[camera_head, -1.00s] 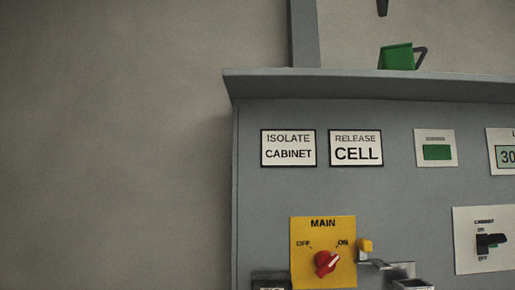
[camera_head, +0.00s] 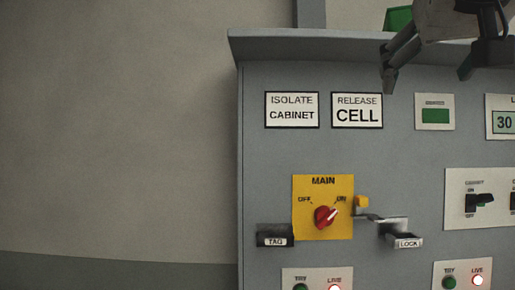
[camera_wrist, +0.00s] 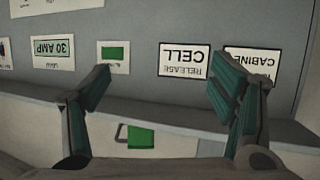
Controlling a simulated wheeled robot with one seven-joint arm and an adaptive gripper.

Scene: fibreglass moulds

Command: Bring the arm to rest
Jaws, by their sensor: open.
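My gripper (camera_head: 430,72) shows at the top right of the head view, in front of the upper edge of a grey control cabinet (camera_head: 262,190). Its two fingers are spread apart with nothing between them. In the wrist view my gripper (camera_wrist: 167,92) is also open and empty, with the cabinet face upside down beyond it. A green object (camera_wrist: 140,137) with a handle shows below the fingers in the wrist view, and it is partly hidden behind my gripper in the head view (camera_head: 398,17).
The cabinet has a projecting top ledge (camera_head: 310,46). Its face carries a yellow MAIN panel (camera_head: 306,222) with a red knob (camera_head: 325,217) pointing towards ON, a TAG holder (camera_head: 274,237), a LOCK holder (camera_head: 405,242) and lit LIVE lamps. Bare wall (camera_head: 120,130) lies to the left.

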